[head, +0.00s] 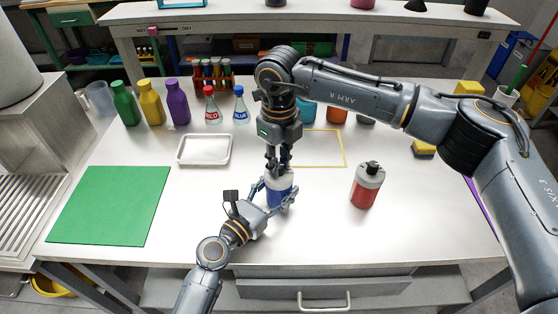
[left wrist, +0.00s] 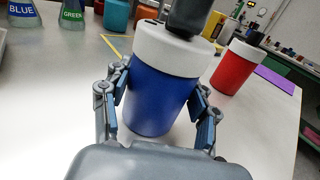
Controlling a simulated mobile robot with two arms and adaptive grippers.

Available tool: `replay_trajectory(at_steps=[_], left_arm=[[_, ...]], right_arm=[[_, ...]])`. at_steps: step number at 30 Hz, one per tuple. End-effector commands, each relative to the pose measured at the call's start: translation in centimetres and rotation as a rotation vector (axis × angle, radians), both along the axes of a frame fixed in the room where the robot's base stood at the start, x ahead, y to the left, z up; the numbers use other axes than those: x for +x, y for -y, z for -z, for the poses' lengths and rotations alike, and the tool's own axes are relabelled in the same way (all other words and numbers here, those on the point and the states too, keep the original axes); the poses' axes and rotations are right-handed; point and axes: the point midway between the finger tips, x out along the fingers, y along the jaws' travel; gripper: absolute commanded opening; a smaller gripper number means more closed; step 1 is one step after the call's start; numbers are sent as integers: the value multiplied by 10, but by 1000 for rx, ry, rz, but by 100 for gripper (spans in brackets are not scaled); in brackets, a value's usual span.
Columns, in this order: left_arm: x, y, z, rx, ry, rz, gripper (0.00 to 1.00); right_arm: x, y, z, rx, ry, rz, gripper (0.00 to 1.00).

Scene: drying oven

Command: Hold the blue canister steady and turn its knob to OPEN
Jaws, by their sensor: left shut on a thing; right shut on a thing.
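The blue canister (head: 279,191) with a white top stands upright on the table near its front edge. It also fills the middle of the left wrist view (left wrist: 158,98). My left gripper (head: 272,200) is shut around the canister's blue body, with a finger on each side. My right gripper (head: 278,165) points down from above and is shut on the knob at the canister's top. The knob is mostly hidden by the fingers in the head view. In the left wrist view a dark grey shape (left wrist: 188,15) covers the top. I cannot read the knob's setting.
A red canister (head: 367,186) with a dark knob stands to the right. A white tray (head: 204,150) and a green mat (head: 110,204) lie to the left. Several bottles and a tube rack (head: 213,75) stand behind. A yellow outline (head: 333,166) marks the table behind the blue canister.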

Motion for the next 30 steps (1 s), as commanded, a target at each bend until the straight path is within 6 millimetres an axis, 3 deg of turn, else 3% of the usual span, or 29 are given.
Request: replay_trajectory(at_steps=[9, 23, 24, 27, 30], left_arm=[[-1, 1, 1, 1, -2, 3, 24], [-1, 1, 1, 1, -2, 3, 24], [-1, 1, 1, 1, -2, 3, 24], [-1, 1, 1, 1, -2, 3, 24], [-1, 1, 1, 1, -2, 2, 24]], right_arm=[[1, 0, -1, 1, 3, 97, 0], [1, 0, -1, 2, 3, 111, 0], [1, 0, -1, 2, 3, 111, 24], [1, 0, -1, 1, 3, 111, 45], [1, 0, -1, 1, 3, 110, 46]])
